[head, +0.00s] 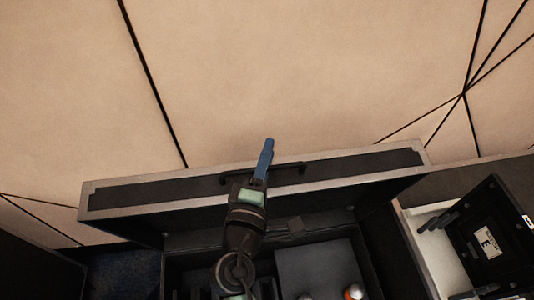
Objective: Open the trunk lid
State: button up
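The trunk lid (140,196) is black with silver edging and stands raised, its long edge running across the middle of the head view. A dark bar handle (290,168) is on that edge. The trunk's inside shows below it, with a grey flat block (318,262). My gripper (266,150) is at the handle, its blue finger reaching across and past the bar. The fingers overlap in this view, so I cannot tell whether they are closed or touching the bar. My arm hides part of the lid and the trunk's inside.
A beige panelled wall (300,70) stands behind the lid. At right is a white surface (437,255) with a black box-like item (488,235) bearing a label. Small round-topped items (354,292) show at the bottom edge. A dark case (35,270) is at lower left.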

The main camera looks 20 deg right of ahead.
grip_shut()
dwell(1.1)
